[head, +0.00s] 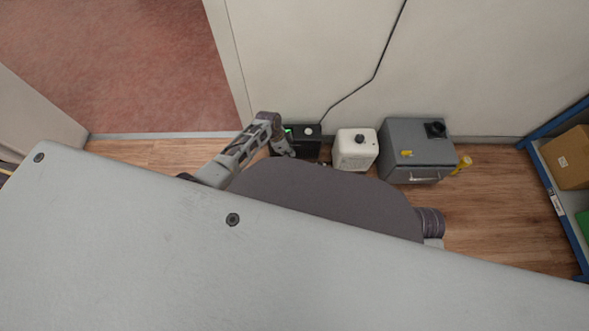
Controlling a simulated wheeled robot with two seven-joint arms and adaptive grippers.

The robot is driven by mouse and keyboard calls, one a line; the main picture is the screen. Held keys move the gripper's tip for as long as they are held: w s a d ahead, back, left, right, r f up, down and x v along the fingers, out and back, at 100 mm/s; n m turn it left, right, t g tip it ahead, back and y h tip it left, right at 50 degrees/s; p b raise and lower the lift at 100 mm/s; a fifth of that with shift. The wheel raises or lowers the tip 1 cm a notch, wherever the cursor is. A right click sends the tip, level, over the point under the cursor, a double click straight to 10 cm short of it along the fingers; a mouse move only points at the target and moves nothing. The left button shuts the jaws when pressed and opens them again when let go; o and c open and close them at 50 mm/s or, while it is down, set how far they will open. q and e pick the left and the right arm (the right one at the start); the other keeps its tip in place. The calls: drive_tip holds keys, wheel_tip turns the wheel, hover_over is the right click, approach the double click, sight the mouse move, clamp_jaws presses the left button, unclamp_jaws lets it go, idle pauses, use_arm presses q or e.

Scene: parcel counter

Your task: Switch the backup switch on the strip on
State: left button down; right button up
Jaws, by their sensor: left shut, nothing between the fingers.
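A black box-like unit (312,146), which seems to be the strip, sits on the floor against the wall. A black cable runs up the wall from it. Its top shows a small green light (287,131) and a round white part (308,131); I cannot tell which part is the backup switch or how it is set. My left gripper (291,152) is shut and empty, pointing down at the left part of the black unit. I cannot tell whether it touches. My right gripper is not in view.
Right of the unit stand a white box with a dark knob (355,151) and a grey metal box (412,158), with a yellow object (462,164) beside it. A blue-framed shelf (549,183) holds a cardboard box (572,158). Wood floor (490,215) is clear before the shelf.

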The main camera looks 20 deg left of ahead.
use_arm(q)
drive_tip(key=shift+s+m, duration=0.15)
drive_tip(key=shift+m, duration=0.75)
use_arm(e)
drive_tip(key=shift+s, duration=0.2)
use_arm(q)
drive_tip(key=shift+f, duration=0.2)
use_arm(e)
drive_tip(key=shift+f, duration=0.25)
use_arm(q)
drive_tip(key=b, duration=0.4)
hover_over(295, 171)
drive_tip(key=a, duration=0.1)
drive_tip(key=shift+s+f, duration=0.2)
drive_tip(key=shift+f, duration=3.2)
drive_tip(key=shift+b+x, duration=1.1)
drive_tip(key=shift+x, duration=0.3)
drive_tip(key=shift+s+f+b, duration=0.15)
drive_tip(key=shift+f+b, duration=0.45)
drive_tip(key=shift+f, duration=0.35)
drive_tip(key=shift+s+f+b, duration=0.1)
drive_tip(key=shift+f+b, duration=0.5)
drive_tip(key=shift+f, duration=0.3)
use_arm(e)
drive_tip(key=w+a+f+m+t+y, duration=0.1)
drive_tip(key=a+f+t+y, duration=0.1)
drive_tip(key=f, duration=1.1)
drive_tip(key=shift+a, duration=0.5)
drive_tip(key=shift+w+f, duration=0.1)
